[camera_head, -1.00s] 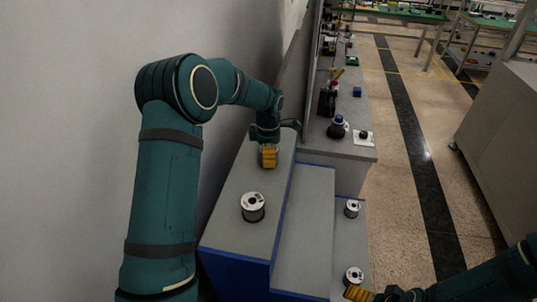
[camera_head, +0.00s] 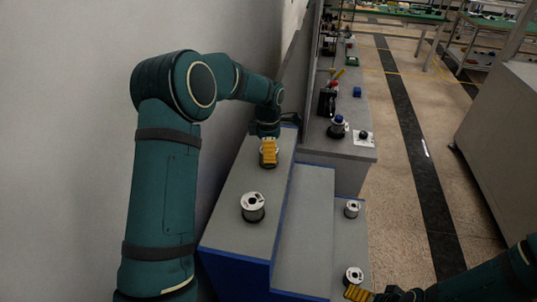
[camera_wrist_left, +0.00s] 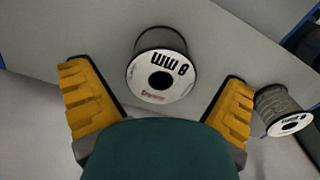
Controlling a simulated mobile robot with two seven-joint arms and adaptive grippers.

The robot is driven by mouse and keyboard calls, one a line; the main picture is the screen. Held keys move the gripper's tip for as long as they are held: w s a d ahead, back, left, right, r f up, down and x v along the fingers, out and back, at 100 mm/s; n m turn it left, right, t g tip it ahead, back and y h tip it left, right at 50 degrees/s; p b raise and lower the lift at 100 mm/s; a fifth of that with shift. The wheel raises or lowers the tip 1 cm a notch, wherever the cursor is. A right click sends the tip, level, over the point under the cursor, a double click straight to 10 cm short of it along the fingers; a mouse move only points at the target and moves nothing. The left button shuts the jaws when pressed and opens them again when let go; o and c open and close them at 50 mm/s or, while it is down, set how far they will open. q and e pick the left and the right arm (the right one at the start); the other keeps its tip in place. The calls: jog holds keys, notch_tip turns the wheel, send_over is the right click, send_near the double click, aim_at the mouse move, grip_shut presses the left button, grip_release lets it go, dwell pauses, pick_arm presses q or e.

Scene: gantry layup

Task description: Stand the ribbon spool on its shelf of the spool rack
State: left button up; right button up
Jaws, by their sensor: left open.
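My left gripper (camera_head: 269,152) is open above the far end of the top step of the grey, blue-edged stepped rack (camera_head: 230,225). In the left wrist view a spool labelled 8 MM (camera_wrist_left: 161,76) stands upright ahead of and between the yellow fingers, apart from both. The gripper mostly hides that spot in the head view. A second spool (camera_wrist_left: 285,112) shows at the right of the wrist view. In the head view a white-topped spool (camera_head: 253,206) stands on the top step, nearer me. My right gripper (camera_head: 358,293) is partly in view beside a low-step spool (camera_head: 353,276); its opening is unclear.
Another spool (camera_head: 351,208) stands on the low step. The middle step (camera_head: 305,225) is bare. A wall (camera_head: 90,110) runs close along the left. A grey bench (camera_head: 345,150) with small items lies beyond the rack. Open floor (camera_head: 395,220) lies to the right.

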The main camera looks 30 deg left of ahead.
pick_arm(q)
notch_tip(320, 180, up, 10)
dwell(0.3)
dwell(0.4)
